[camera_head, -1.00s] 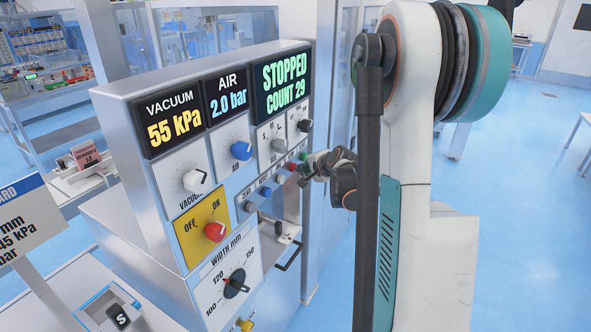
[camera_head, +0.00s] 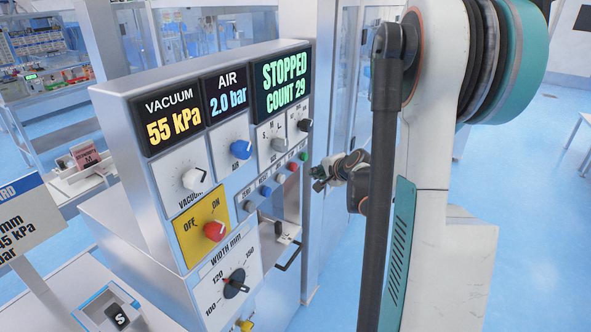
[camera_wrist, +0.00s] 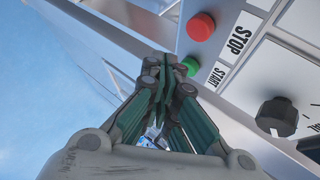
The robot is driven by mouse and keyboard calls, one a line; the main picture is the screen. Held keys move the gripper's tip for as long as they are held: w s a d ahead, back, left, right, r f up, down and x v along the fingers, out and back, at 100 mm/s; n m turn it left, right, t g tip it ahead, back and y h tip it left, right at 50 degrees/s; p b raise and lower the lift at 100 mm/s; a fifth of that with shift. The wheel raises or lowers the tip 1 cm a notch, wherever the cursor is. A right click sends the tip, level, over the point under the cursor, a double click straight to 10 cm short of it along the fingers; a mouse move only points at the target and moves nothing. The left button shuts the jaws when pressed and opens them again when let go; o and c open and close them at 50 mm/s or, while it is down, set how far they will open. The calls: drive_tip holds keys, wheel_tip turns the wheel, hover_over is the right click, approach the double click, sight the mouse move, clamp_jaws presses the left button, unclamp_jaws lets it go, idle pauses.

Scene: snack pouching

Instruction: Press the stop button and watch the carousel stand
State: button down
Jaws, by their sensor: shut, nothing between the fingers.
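The red stop button (camera_head: 293,166) is on the lower button row of the control panel. In the wrist view the red stop button (camera_wrist: 201,27) shows its label STOP, with the green start button (camera_wrist: 191,65) beside it. The status display (camera_head: 282,83) reads STOPPED, COUNT 29. My gripper (camera_head: 317,178) is shut and empty, just right of the button row and apart from the panel. In the wrist view my gripper (camera_wrist: 158,65) has its closed fingertips near the green button in the picture. I cannot make out the carousel in either view.
A white knob (camera_head: 194,180), a blue knob (camera_head: 241,150), a red switch (camera_head: 214,231) and a width dial (camera_head: 236,283) jut from the panel. A dark handle (camera_head: 289,256) sticks out below the buttons. Blue floor is free at the right.

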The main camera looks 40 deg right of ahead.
drive_tip(key=shift+s+d, duration=0.3)
drive_tip(key=shift+s, duration=0.5)
